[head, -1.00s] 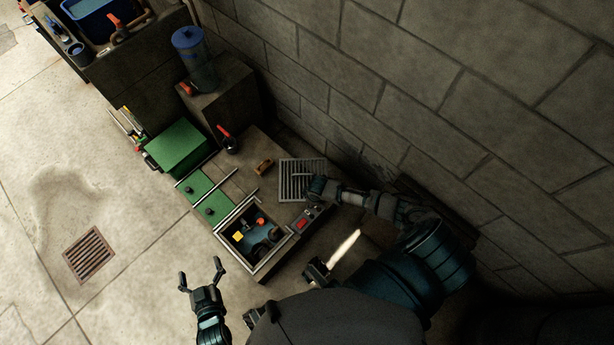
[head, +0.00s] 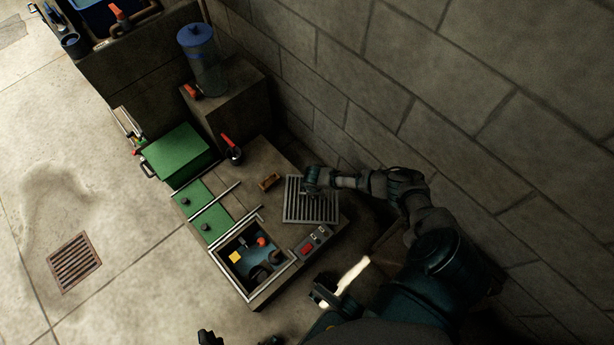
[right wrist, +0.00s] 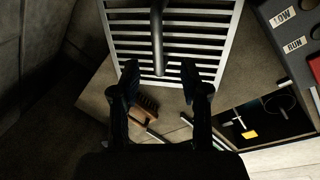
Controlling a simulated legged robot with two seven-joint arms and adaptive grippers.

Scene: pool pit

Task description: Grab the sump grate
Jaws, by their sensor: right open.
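The sump grate (head: 325,211) is a pale metal slatted square lying on the concrete block. In the right wrist view the sump grate (right wrist: 205,36) has a dark bar-like handle (right wrist: 157,35) standing over its slats. My right gripper (head: 312,188) is above the grate's back part in the head view. In the right wrist view my right gripper (right wrist: 161,70) is open, its fingertips on either side of the handle's near end. I cannot tell if they touch it. My left gripper (head: 208,338) barely shows at the bottom edge, and its jaws are cut off.
An open pit (head: 234,279) holds a yellow piece and other small items. A control box (head: 308,246) with a red switch sits beside the grate. A wooden brush (head: 269,182) lies nearby. A block wall (head: 440,110) stands close behind. A rusty floor drain (head: 74,262) is at left.

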